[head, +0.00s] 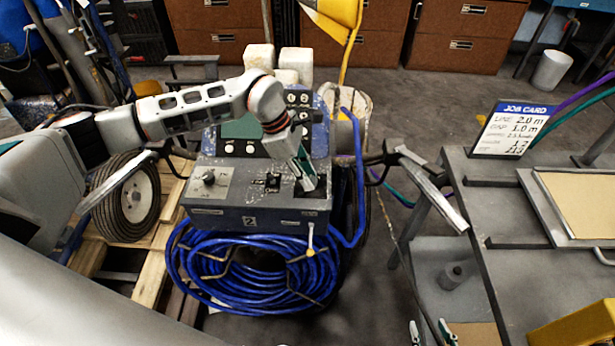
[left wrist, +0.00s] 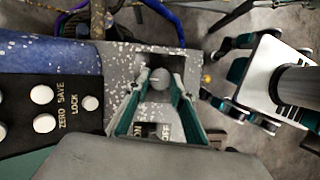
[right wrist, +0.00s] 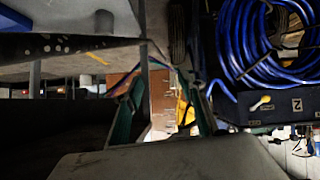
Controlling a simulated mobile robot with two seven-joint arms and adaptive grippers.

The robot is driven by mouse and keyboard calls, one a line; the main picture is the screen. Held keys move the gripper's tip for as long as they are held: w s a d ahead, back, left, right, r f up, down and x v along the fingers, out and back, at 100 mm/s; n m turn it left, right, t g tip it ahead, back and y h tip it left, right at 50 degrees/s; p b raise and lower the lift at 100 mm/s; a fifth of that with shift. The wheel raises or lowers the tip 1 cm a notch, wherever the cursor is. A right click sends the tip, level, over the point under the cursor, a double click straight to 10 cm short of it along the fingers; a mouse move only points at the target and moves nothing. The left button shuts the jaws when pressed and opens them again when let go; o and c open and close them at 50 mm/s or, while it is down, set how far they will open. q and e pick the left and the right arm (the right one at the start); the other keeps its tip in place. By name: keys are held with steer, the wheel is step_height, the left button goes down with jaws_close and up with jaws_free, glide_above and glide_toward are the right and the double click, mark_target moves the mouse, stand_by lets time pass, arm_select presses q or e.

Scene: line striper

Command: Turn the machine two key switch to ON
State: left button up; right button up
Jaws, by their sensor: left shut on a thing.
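The machine's grey control box (head: 233,216) carries a "2" label on its front. My left gripper (head: 308,184) points down at the right part of its top. In the left wrist view, my left gripper (left wrist: 160,90) is shut on the key switch (left wrist: 160,79), whose rounded grey top shows between the green fingers. An ON label and an OFF label lie close by, partly covered by the fingers. The switch's exact angle is hard to tell. My right gripper (head: 430,333) is at the bottom edge of the head view; its fingers stand apart and empty in the right wrist view (right wrist: 165,115).
A dial (head: 209,178) and a small black switch (head: 273,182) sit left of my left gripper. A coiled blue hose (head: 205,262) hangs below the box. A grey bench (head: 490,215) with a job card (head: 512,130) stands at right. A handlebar (head: 432,187) juts out between.

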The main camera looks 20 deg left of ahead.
arm_select(q)
steer(key=m, duration=0.1)
steer(key=m+g+b, duration=0.1)
steer(key=m, duration=0.1)
steer(key=m+b, duration=0.1)
steer(key=shift+w+m+g, duration=0.25)
steer(key=shift+m+g, duration=0.15)
steer(key=shift+c, duration=0.2)
steer(key=shift+m+g+b, duration=0.3)
steer(key=shift+m+b, duration=0.1)
steer(key=shift+m, duration=0.2)
steer(key=shift+y, duration=0.3)
steer(key=o, duration=1)
steer(key=shift+o, duration=0.7)
